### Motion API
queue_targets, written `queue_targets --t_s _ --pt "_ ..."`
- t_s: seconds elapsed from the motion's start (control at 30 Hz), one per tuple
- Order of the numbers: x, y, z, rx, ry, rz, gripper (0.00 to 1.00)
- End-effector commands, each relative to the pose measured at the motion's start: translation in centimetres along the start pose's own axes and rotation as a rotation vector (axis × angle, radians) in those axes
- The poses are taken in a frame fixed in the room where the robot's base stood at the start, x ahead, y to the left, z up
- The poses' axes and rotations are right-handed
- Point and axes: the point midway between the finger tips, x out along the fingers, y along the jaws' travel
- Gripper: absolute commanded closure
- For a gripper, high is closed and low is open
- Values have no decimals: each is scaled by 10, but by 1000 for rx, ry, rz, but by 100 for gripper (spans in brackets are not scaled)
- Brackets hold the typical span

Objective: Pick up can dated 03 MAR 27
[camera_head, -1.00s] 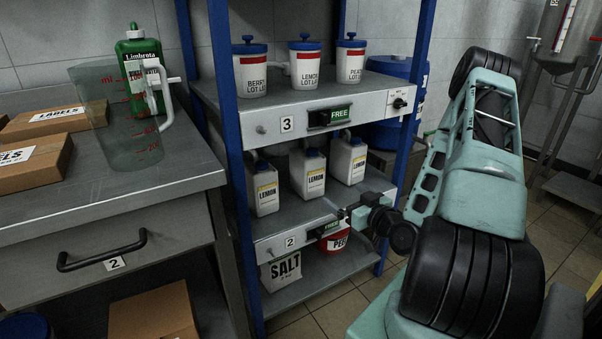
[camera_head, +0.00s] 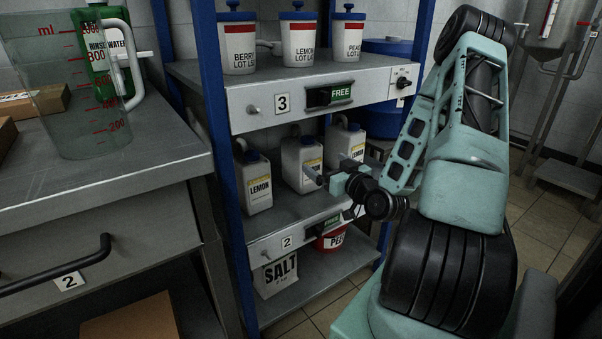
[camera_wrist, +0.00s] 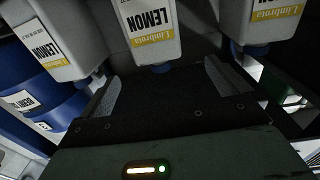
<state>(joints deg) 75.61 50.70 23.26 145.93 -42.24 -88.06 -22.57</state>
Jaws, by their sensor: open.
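White cans with yellow-banded LEMON labels stand on the middle shelf: left can (camera_head: 256,186), middle can (camera_head: 296,157), right can (camera_head: 344,143). In the wrist view they appear upside down: one at left (camera_wrist: 48,42), one at centre (camera_wrist: 150,28), one at right (camera_wrist: 268,22). No date is readable on any of them. My gripper (camera_head: 322,178) is open and empty, in front of the shelf near the middle and right cans. In the wrist view its fingers (camera_wrist: 160,90) spread below the centre can, apart from it as far as I can tell.
The shelf unit has blue posts (camera_head: 222,130); lidded tubs (camera_head: 300,42) stand on the upper shelf (camera_head: 242,108). A salt bag (camera_head: 276,274) and red tub (camera_head: 334,240) sit below. At left, a steel counter (camera_head: 150,160) holds a measuring jug (camera_head: 80,120).

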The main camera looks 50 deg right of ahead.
Motion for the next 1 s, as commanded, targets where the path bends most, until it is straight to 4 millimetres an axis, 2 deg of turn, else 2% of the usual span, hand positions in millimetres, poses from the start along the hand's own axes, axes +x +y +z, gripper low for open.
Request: queue_targets --t_s 0.03,0.3,0.57,0.83,1.0 --pt "5 0 5 -5 2 -1 0" --pt "59 0 1 -1 1 -1 0" --pt "79 0 0 0 0 0 0" --pt "116 6 0 1 1 0 0" --pt "128 6 -1 1 0 0 0"
